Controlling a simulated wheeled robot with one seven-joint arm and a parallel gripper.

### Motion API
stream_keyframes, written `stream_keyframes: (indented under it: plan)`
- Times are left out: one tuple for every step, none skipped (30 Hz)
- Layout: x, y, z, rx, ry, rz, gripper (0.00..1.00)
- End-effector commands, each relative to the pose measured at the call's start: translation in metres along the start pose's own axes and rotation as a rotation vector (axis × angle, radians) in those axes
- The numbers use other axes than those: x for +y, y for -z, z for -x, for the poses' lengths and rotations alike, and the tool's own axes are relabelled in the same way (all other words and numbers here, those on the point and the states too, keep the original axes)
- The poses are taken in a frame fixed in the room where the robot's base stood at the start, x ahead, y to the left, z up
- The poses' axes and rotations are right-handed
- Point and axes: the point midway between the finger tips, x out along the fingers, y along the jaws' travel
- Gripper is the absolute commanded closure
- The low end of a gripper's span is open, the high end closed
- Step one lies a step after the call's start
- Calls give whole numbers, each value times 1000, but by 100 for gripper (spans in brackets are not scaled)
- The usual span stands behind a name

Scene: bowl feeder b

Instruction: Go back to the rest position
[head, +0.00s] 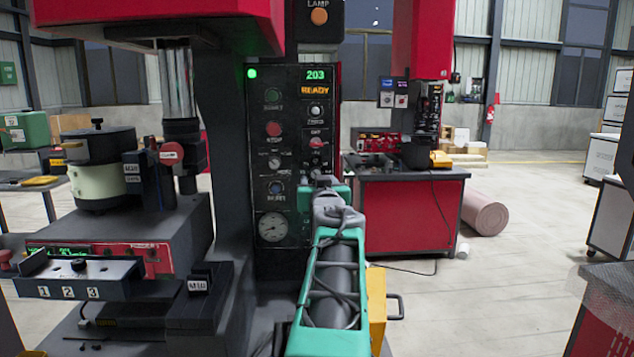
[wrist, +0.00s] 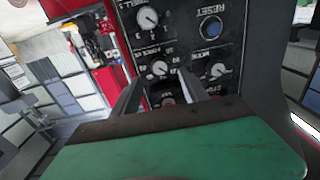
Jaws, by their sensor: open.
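My gripper (wrist: 160,92) is open in the wrist view, its two dark fingers apart and pointing at the black control panel (wrist: 183,18). A small red part shows between or beyond the fingers; I cannot tell whether they touch it. The panel appears upside down there, with a blue RESET button (wrist: 211,30) and several knobs. In the head view my teal arm reaches forward to the panel (head: 288,160), and its end covers part of the panel's right side. The fingertips are hard to make out there. The panel's display (head: 316,81) reads 203 and READY.
A press machine with a numbered fixture (head: 77,279) and a bowl feeder (head: 98,165) stands close on the left. A red workbench (head: 412,215) stands behind on the right, with a pink roll (head: 484,212) beside it. Open floor lies to the right.

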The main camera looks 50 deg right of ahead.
Motion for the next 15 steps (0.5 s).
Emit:
stream_keyframes:
  plan:
    - [0,-1,9,1,-1,0,48]
    - [0,-1,13,0,0,0,48]
    - [0,-1,17,0,0,0,48]
    - [0,-1,19,0,0,0,48]
    - [0,-1,20,-1,0,0,48]
    - [0,-2,21,-2,1,0,48]
    - [0,-2,22,-2,1,-1,48]
    - [0,-2,22,-3,1,-1,48]
    - [0,-1,21,-3,1,-1,48]
    - [0,-1,21,-3,1,0,48]
    - [0,-1,21,-2,1,0,48]
    - [0,-1,21,-2,1,0,48]
    - [0,-1,21,-2,1,0,48]
    - [0,-1,21,-2,1,0,48]
    - [0,-1,21,-2,1,0,48]
